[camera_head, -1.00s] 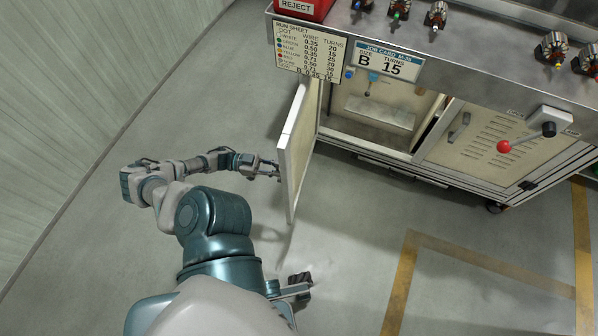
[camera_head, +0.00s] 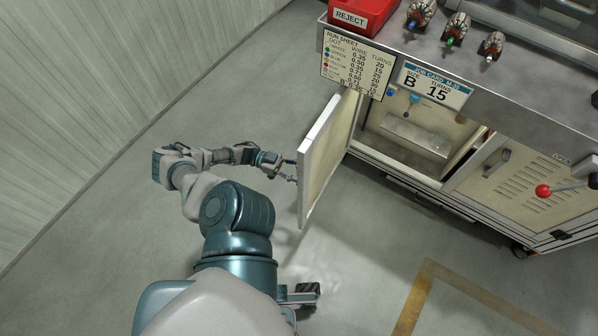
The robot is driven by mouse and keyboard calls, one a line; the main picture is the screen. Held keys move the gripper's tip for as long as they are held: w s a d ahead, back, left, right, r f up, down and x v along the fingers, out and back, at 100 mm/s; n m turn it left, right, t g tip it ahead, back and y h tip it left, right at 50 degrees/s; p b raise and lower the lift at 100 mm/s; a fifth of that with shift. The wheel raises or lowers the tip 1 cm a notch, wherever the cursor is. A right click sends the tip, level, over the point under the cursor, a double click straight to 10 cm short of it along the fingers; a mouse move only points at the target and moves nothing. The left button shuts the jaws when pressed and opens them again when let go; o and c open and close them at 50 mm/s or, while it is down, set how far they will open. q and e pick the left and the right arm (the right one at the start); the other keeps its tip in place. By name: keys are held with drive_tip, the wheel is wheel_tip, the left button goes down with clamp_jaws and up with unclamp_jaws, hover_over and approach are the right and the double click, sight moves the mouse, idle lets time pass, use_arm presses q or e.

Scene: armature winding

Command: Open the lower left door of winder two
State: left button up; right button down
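Whether the fingertips touch the door is too small to tell. The door's outer handle is not visible. Part of my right gripper (camera_head: 306,293) shows low in the picture, above the floor and away from the door; its fingers are mostly hidden.
The closed vented right door (camera_head: 525,185) has a red-knobbed lever (camera_head: 543,190) near it. A red reject bin (camera_head: 365,14), a run sheet (camera_head: 352,65) and a job card (camera_head: 434,86) are on the cabinet top and front edge. A wall runs along the left; floor between is clear.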

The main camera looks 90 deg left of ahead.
use_arm(q)
drive_tip(key=v, duration=1.2)
drive_tip(key=shift+a, duration=0.1)
